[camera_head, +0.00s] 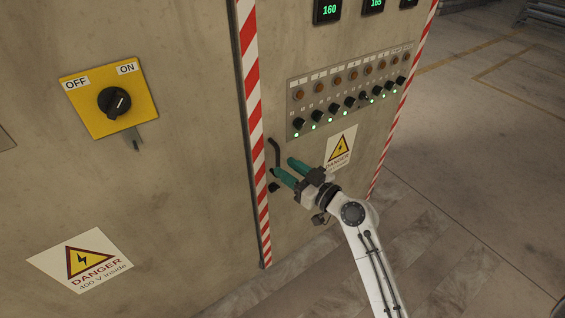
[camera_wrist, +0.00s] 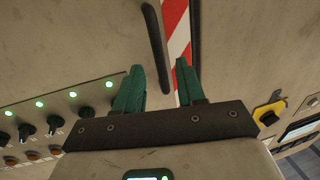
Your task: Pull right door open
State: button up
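The right door (camera_head: 300,225) is a beige panel edged with red-white stripes and looks shut. Its black bar handle (camera_head: 276,153) stands near its left edge; the handle also shows in the wrist view (camera_wrist: 155,45). My gripper (camera_head: 282,166) has two teal fingers, apart, with nothing gripped. One finger covers the middle of the handle in the head view. In the wrist view my gripper (camera_wrist: 160,78) has the handle's near end between the fingertips in the picture. I cannot tell whether the fingers touch the handle or how deep it lies between them.
A row of black knobs with green lights (camera_head: 350,102) and a danger label (camera_head: 340,148) are on the right door. A yellow OFF/ON switch (camera_head: 113,102), turned toward ON, is on the left panel with another danger label (camera_head: 82,260). Open floor (camera_head: 470,190) lies to the right.

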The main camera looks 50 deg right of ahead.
jog(key=shift+w+d, duration=0.1)
jog(key=shift+w, duration=1.2)
jog(key=shift+c, duration=0.2)
grip_shut()
